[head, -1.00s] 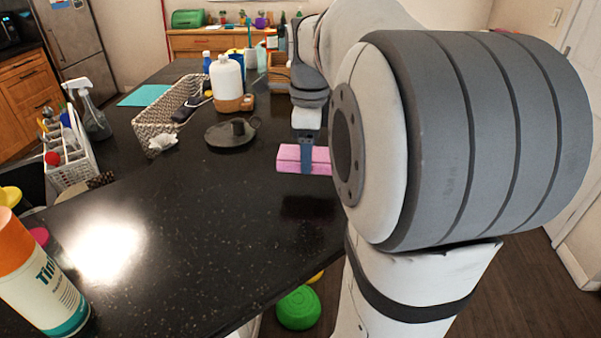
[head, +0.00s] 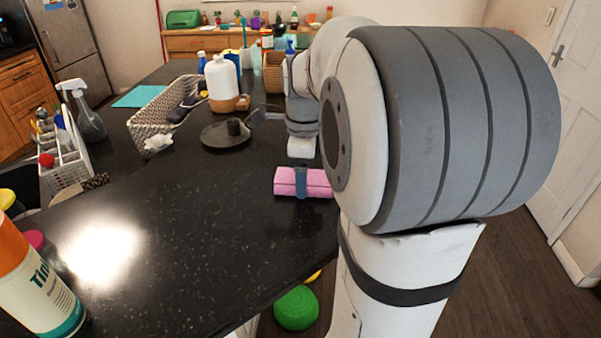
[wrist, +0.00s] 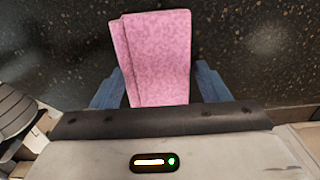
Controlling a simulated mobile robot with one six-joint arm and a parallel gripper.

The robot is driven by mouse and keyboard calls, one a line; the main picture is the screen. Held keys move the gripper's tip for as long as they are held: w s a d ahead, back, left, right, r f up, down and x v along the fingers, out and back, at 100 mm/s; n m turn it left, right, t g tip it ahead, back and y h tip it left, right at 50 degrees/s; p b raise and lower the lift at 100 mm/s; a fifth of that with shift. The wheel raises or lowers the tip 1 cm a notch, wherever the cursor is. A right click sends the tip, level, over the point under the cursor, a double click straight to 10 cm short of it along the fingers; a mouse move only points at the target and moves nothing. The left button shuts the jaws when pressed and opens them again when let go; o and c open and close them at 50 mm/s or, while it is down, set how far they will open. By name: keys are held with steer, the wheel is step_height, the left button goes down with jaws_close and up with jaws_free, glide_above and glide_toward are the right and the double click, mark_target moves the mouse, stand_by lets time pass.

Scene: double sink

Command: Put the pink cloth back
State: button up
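The pink cloth (head: 318,182) is a folded block over the dark counter, in front of the round dark dish. In the wrist view the cloth (wrist: 155,50) lies between my two blue fingers and extends forward past them. The far finger is hidden behind the cloth in the head view. I cannot tell whether the cloth touches the counter or hangs just above it.
A dark dish (head: 225,137), a woven basket (head: 158,112) and a white bottle (head: 222,78) stand beyond. A white caddy (head: 66,165) and spray bottle (head: 88,118) are at left. An orange-topped can (head: 35,285) stands near front left. The counter's middle is clear.

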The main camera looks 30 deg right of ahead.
steer(key=shift+o, duration=1.1)
step_height(320, 180, up, 12)
steer(key=shift+r+p, duration=0.2)
steer(key=shift+p, duration=0.15)
